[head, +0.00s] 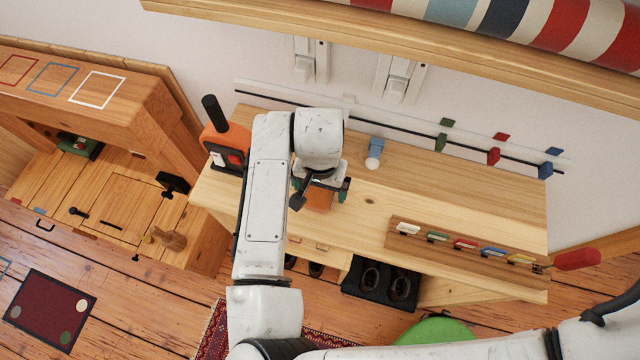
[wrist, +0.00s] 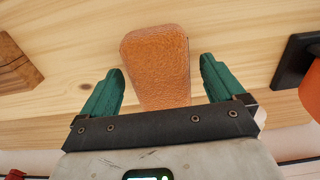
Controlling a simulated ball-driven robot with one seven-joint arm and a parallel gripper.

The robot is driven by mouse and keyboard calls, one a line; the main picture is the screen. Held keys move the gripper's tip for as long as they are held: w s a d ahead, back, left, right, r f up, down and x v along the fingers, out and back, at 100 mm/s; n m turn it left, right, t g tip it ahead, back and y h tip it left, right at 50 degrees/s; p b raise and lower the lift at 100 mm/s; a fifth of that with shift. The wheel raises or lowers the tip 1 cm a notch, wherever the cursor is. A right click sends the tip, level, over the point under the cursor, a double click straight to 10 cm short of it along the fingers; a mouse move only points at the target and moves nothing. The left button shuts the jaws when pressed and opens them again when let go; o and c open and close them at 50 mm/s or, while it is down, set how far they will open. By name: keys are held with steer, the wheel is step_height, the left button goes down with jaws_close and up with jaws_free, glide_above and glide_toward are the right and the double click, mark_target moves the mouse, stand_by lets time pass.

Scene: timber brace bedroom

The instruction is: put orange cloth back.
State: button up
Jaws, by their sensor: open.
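The orange cloth (wrist: 157,62) is a folded, textured rectangular pad lying on the light wooden bench top (head: 372,210). In the head view only part of the cloth (head: 318,200) shows beneath my gripper (head: 321,191). In the wrist view my gripper (wrist: 161,66) is open, with one green finger on each side of the cloth. The near end of the cloth is hidden behind the gripper's dark crossbar. I cannot tell the height of the fingertips above the bench.
An orange and black device (head: 226,145) stands at the bench's left end. A blue and white item (head: 374,153) stands behind to the right. A wooden rack with coloured tags (head: 463,243) lies along the right front. Coloured clips (head: 493,156) line the wall rail. A shelf overhangs above.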

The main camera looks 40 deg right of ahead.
step_height(320, 180, up, 12)
steer(key=b, duration=0.1)
stand_by(0.4)
